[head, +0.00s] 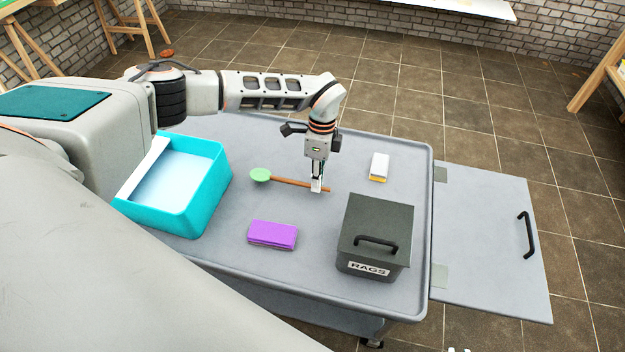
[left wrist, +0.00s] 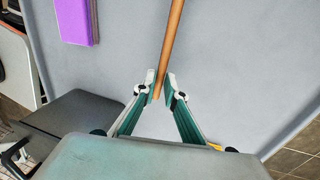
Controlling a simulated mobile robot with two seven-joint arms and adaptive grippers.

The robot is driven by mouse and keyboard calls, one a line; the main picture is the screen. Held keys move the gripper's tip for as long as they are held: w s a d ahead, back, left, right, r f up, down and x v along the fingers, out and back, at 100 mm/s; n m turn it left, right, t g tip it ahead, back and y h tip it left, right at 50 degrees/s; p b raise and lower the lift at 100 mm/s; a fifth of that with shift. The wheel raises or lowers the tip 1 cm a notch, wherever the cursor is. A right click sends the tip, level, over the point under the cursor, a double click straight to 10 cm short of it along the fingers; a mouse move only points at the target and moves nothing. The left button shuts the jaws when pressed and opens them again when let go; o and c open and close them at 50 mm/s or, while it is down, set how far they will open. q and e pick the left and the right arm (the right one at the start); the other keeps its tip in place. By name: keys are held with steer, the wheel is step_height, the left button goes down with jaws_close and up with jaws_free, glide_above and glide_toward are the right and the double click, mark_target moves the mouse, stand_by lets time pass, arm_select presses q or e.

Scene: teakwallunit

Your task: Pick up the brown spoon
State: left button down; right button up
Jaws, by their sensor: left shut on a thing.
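The brown spoon (head: 290,181) has a long brown handle and a pale green bowl at its left end. It lies on or just above the grey cart top; I cannot tell which. My left gripper (head: 316,187) points down over the right end of the handle and is shut on it. In the left wrist view the handle (left wrist: 173,45) runs up from between the fingertips of the left gripper (left wrist: 160,88); the green bowl is out of that view. My right gripper is in neither view.
The grey cart top (head: 330,290) also holds a turquoise bin (head: 205,195), a purple block (head: 272,235), a dark box marked RAGS (head: 376,220) and a white and yellow block (head: 378,166). A grey side panel with a black handle (head: 490,240) extends at the right.

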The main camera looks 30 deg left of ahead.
arm_select(q)
step_height(320, 180, up, 18)
steer(key=p, duration=0.3)
steer(key=shift+f, duration=0.2)
steer(key=c, duration=2.6)
jaws_free()
steer(key=shift+c, duration=0.2)
jaws_close()
